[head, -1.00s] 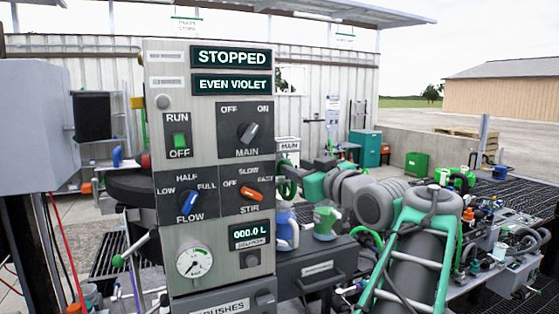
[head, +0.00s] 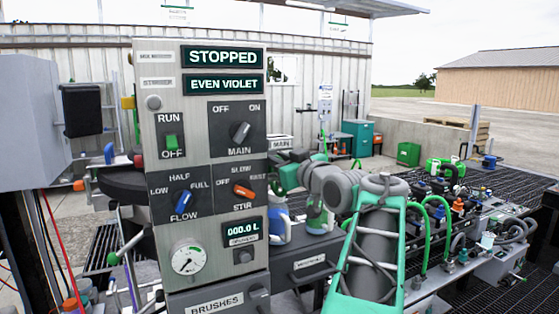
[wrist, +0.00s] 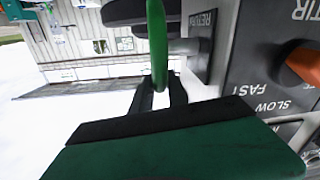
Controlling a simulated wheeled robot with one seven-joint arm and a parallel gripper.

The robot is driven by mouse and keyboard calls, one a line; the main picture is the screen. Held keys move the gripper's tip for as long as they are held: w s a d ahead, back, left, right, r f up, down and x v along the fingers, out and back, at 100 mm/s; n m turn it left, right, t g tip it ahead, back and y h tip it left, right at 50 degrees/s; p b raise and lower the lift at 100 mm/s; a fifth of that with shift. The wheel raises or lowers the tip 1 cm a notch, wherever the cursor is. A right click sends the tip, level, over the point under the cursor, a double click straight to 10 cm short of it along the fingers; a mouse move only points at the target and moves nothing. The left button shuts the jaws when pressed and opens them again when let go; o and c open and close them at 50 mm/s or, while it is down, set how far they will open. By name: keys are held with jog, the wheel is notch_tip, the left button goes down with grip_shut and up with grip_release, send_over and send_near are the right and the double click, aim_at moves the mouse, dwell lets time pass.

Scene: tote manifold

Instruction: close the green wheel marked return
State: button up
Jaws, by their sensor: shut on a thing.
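The green wheel shows in the wrist view as a thick green rim (wrist: 157,45), seen edge-on, running down from the top between my fingers. A dark sign reading RETURN (wrist: 201,22) is beside it, upside down in this view. My gripper (wrist: 162,92) has its two dark fingers on either side of the rim and is shut on it. In the head view, the control panel hides my fingers and the wheel; only my grey and green arm shows, reaching behind the panel's right edge.
The control panel (head: 199,139) stands close, with an orange STIR knob (head: 244,192), a blue FLOW knob (head: 183,203) and a MAIN knob (head: 241,131). Its screen reads STOPPED. A blue and white jug (head: 278,226) and a grey drawer (head: 305,262) are right of it. Green hoses (head: 437,203) rise further right.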

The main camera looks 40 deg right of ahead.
jog(key=shift+d, duration=0.1)
grip_shut()
jog(key=shift+r, duration=0.1)
jog(key=shift+w+r+p, duration=0.1)
jog(key=shift+r+p, duration=0.2)
jog(key=shift+p, duration=0.4)
jog(key=shift+w+g+p, duration=0.1)
jog(key=shift+g+p, duration=0.4)
jog(key=shift+p, duration=0.05)
jog(key=shift+d+f+g, duration=0.1)
jog(key=shift+g, duration=0.2)
jog(key=shift+f, duration=0.25)
jog(key=o, duration=0.6)
grip_release()
jog(key=shift+d, duration=0.15)
jog(key=shift+o, duration=0.2)
